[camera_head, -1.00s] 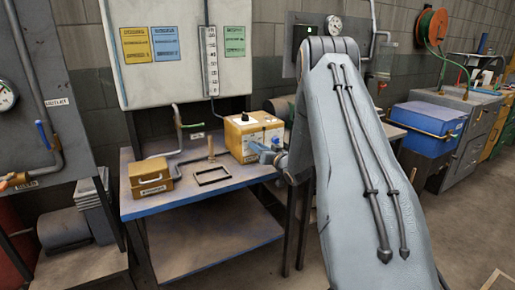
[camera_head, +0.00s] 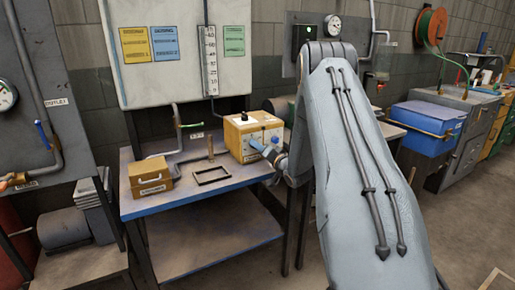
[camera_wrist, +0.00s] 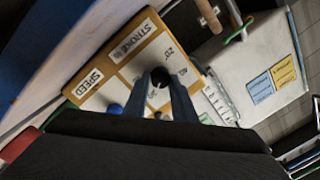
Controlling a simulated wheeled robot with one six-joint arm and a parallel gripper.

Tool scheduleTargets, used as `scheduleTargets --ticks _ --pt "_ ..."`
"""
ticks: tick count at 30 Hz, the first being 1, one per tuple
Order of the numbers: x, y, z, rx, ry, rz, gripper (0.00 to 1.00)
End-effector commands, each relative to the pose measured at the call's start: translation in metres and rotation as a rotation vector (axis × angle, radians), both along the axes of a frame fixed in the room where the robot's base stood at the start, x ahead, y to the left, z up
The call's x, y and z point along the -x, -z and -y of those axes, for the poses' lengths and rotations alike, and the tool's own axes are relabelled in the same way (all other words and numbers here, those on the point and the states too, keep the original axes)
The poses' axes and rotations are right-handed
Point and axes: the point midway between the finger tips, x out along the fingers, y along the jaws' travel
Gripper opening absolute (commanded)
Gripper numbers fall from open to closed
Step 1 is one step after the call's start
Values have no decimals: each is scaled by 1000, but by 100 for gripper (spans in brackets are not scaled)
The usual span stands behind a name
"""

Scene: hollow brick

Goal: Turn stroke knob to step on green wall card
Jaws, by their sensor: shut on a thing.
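The yellow-orange control box (camera_head: 236,141) sits on the bench, with a pale front panel. In the wrist view the panel (camera_wrist: 128,72) reads "STROKE %" and "SPEED", with 20 and 40 marks by the dark stroke knob (camera_wrist: 159,75). My gripper (camera_wrist: 160,86) is shut on this knob, a blue finger on each side. In the head view my gripper (camera_head: 260,147) is at the box front and hides part of it. The knob's pointer cannot be made out. The green wall card (camera_head: 234,40) hangs on the white board, right of the gauge strip; its text is too small to read.
A yellow card (camera_head: 136,45) and a blue card (camera_head: 165,44) hang on the same board. On the bench (camera_head: 190,202) stand a small yellow case (camera_head: 150,177) and a dark frame (camera_head: 211,174). A blue knob (camera_wrist: 115,108) is close to my gripper.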

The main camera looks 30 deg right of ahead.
Motion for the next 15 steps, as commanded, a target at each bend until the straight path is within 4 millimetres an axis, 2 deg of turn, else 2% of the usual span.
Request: scheduleTargets --ticks 10,11,13,15 --pt "1 2 0 -3 1 -4 2" --pt "1 2 0 -3 1 -4 29" --pt "1 2 0 -3 1 -4 41" --pt "1 2 0 -2 0 -3 43"
